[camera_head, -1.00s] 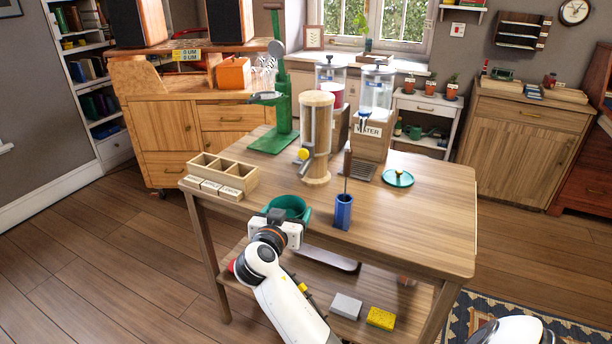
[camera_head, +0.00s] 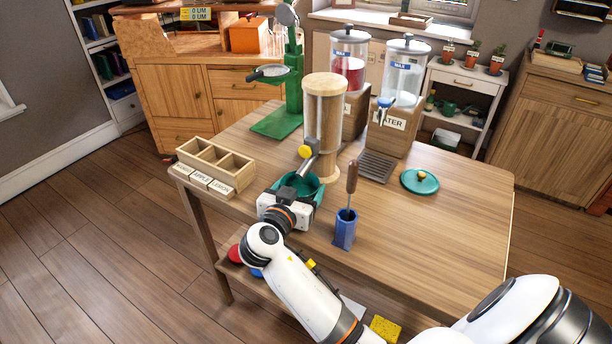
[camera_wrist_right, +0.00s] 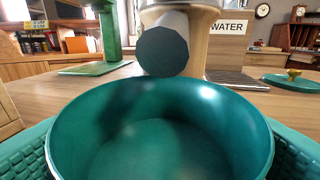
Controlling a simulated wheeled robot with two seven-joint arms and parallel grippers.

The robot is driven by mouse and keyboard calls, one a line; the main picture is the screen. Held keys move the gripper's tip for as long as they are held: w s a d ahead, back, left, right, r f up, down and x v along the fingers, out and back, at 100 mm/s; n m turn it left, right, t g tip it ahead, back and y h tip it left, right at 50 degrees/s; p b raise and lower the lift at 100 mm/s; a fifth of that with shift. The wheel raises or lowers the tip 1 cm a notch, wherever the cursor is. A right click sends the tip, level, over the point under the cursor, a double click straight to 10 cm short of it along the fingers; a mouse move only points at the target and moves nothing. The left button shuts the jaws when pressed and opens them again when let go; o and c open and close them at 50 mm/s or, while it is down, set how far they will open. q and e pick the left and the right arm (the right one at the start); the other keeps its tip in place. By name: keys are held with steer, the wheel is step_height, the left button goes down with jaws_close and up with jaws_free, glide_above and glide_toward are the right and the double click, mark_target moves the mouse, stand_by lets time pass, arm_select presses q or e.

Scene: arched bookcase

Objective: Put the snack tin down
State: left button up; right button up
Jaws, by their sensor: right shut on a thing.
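The snack tin, a round teal open-topped tin (camera_head: 311,184), is held between the fingers of my right gripper (camera_head: 297,190). It is over the table (camera_head: 440,225) near the front edge, close to the wooden dispenser's chute. In the right wrist view the tin (camera_wrist_right: 160,150) fills the bottom, with a teal finger pad on each side. Its inside looks empty, and the chute's dark round end (camera_wrist_right: 162,52) shows just beyond its far rim. Whether the tin's bottom touches the table is hidden. My left gripper is not in view.
The wooden dispenser (camera_head: 325,115) stands behind the tin. A blue holder (camera_head: 345,232) with a wooden-handled tool is to the right, and a divided wooden box (camera_head: 225,160) to the left. A teal lid (camera_head: 412,186) lies farther right. The right front tabletop is clear.

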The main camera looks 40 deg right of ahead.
steer(key=shift+s+a, duration=0.1)
steer(key=shift+a, duration=0.05)
steer(key=shift+s+a+r, duration=0.1)
steer(key=shift+a, duration=0.15)
steer(key=o, duration=1.1)
steer(key=shift+c, duration=0.2)
